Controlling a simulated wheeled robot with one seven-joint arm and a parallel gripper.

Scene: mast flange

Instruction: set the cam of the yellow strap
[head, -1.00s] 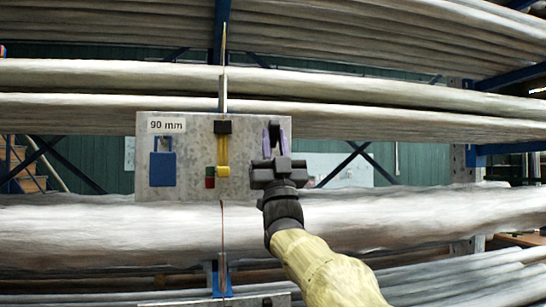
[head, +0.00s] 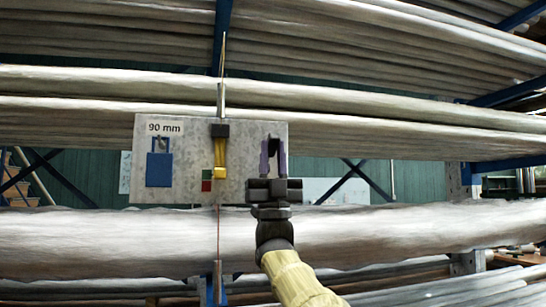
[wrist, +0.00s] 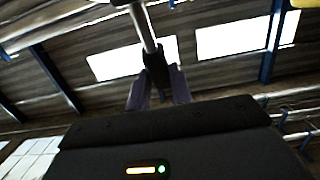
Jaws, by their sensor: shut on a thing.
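A grey plate (head: 185,118) marked "90 mm" shows in the head view. A yellow lever or strap piece (head: 221,156) hangs below a black block (head: 220,131) on it, with a red and green mark (head: 207,181) beside its lower end. My gripper (head: 273,147) is upright in front of the plate's right end, to the right of the yellow piece and apart from it. Its purple fingers are shut on a dark-handled tool (wrist: 157,72). In the wrist view a bare metal shaft runs up from that handle. The tool's far end is cut off there.
A blue padlock-like block (head: 159,168) is on the plate's left. A thin upright rod (head: 223,70) rises above the plate. Large wrapped pipes (head: 400,240) run across behind and below, on blue racking (head: 223,22).

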